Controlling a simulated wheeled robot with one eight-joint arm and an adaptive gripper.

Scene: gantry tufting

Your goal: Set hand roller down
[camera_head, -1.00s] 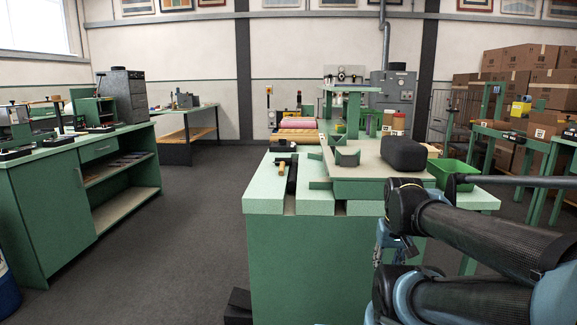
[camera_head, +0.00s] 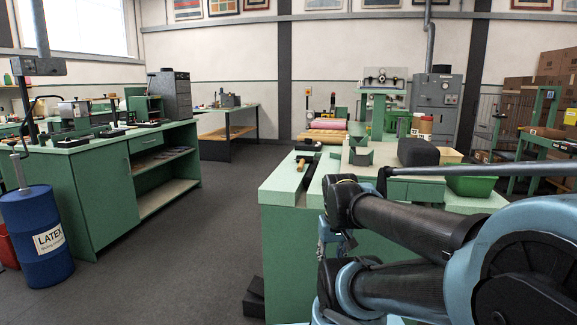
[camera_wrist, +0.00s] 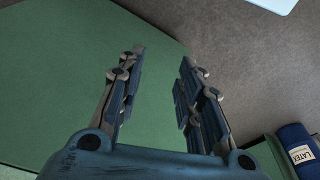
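My gripper (camera_wrist: 162,58) is open in the wrist view, with nothing between its two blue fingers. A green panel fills the left of that view behind it, and grey floor lies to the right. In the head view a tool with a tan handle and a dark part (camera_head: 302,163) lies at the slotted left end of the green workbench (camera_head: 281,181). It may be the hand roller, but it is too small to tell. My gripper is apart from it. My arm hides part of the bench's right side.
A blue latex drum (camera_head: 40,240) stands at left and shows in the wrist view (camera_wrist: 299,146). A dark block (camera_head: 419,152) and green bin (camera_head: 474,184) sit at the bench's right. A green cabinet bench (camera_head: 95,205) stands left. The floor between (camera_head: 195,235) is clear.

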